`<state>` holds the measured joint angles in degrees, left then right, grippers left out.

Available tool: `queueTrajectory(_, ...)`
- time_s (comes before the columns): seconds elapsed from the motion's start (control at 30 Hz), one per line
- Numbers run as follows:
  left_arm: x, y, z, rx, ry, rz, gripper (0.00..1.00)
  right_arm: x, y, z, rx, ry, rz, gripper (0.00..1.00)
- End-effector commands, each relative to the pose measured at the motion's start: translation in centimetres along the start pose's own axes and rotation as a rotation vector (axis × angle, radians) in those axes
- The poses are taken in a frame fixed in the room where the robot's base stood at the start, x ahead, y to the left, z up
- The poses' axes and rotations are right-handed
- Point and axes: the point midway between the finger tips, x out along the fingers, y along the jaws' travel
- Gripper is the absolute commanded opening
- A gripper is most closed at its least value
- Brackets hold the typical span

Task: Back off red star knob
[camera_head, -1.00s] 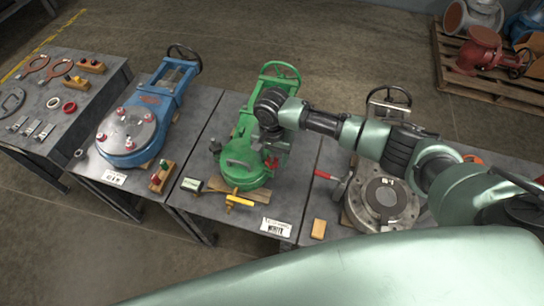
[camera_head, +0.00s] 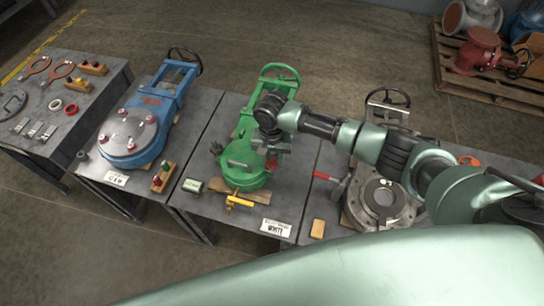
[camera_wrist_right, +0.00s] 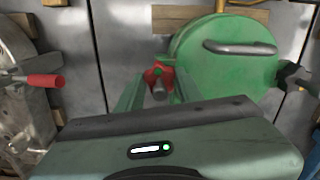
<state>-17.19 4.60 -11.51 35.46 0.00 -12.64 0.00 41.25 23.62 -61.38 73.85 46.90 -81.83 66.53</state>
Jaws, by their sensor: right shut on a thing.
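The red star knob (camera_wrist_right: 152,72) is at the side of the green valve's round body (camera_wrist_right: 205,62). In the wrist view it sits between the fingertips of my right gripper (camera_wrist_right: 158,80), which is shut on it. A grey shaft end shows in front of the knob. In the head view my right gripper (camera_head: 274,150) reaches the right side of the green valve (camera_head: 245,172), and the knob is mostly hidden there. My left gripper is not in view.
A grey curved handle (camera_wrist_right: 240,48) crosses the green body. A grey valve (camera_head: 385,205) with a red-gripped lever (camera_head: 325,176) stands to the right. A blue valve (camera_head: 135,140) stands to the left.

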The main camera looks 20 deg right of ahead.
Motion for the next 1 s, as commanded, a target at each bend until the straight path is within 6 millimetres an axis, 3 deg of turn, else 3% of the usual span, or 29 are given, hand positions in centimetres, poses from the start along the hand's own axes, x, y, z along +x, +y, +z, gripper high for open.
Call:
queueTrajectory(0.4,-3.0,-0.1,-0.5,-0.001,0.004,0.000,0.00,-0.3,0.0,0.1,-0.380,-0.004,0.000,0.00)
queueTrajectory(1.0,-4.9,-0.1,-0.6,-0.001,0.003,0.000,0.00,-0.1,0.0,0.1,-0.950,-0.003,0.000,0.00)
